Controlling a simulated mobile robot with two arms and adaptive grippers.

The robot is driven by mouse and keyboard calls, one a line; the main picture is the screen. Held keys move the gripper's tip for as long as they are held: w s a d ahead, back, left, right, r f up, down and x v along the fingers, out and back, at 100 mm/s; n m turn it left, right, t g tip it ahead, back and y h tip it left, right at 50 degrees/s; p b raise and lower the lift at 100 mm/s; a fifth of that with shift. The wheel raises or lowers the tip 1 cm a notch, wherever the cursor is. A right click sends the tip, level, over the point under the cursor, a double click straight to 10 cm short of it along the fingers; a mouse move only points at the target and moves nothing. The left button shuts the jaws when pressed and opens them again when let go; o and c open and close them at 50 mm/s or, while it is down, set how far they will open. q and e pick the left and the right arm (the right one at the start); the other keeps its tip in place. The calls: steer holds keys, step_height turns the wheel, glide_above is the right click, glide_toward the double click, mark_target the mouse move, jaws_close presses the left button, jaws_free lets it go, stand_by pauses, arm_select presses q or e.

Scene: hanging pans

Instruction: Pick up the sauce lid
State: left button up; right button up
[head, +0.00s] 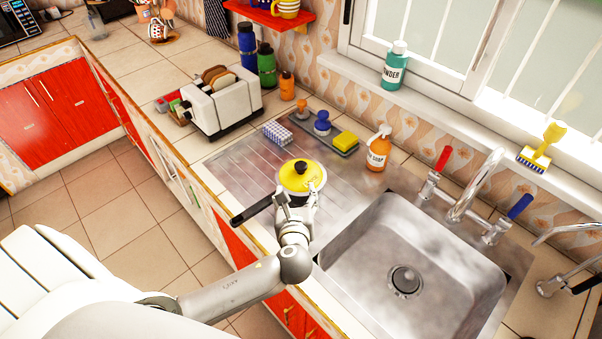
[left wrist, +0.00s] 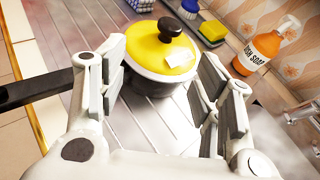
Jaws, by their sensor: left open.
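The yellow lid (head: 300,175) has a dark knob and sits on a small pan with a black handle (head: 252,209), on the metal drainboard left of the sink. In the left wrist view the yellow lid (left wrist: 160,48) lies ahead, with a white patch on its right side and the pan's grey body below it. My left gripper (head: 296,196) is open and empty, at the near side of the pan. Its two fingers also show in the left wrist view (left wrist: 160,90), one on each side, with the lid beyond them. My right gripper is not in view.
The sink basin (head: 408,270) lies to the right, with a tap (head: 470,190) behind it. An orange soap bottle (head: 378,150) and a tray with a yellow sponge (head: 345,140) stand behind the pan. A white toaster (head: 222,105) stands at back left.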

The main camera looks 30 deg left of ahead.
arm_select(q)
steer(key=w+m, duration=0.1)
steer(key=m, duration=0.1)
steer(key=p, duration=0.1)
glide_toward(301, 166)
steer(key=shift+w+a+f+t, duration=0.2)
steer(key=shift+w+a+f, duration=0.25)
steer(key=shift+w, duration=0.15)
steer(key=shift+w+a+f+t, duration=0.2)
steer(key=shift+w+a+f, duration=0.2)
steer(key=shift+w+f, duration=0.15)
steer(key=shift+w+a+r+p, duration=0.1)
steer(key=shift+w+a+p, duration=0.05)
steer(key=shift+w+p, duration=0.2)
steer(key=p+x, duration=0.1)
steer(key=x, duration=0.2)
steer(key=shift+w+r, duration=0.1)
steer(key=shift+w+a+f, duration=0.2)
steer(key=shift+w+f, duration=0.1)
steer(key=shift+w, duration=0.3)
steer(key=shift+c, duration=0.3)
steer(key=c, duration=1.2)
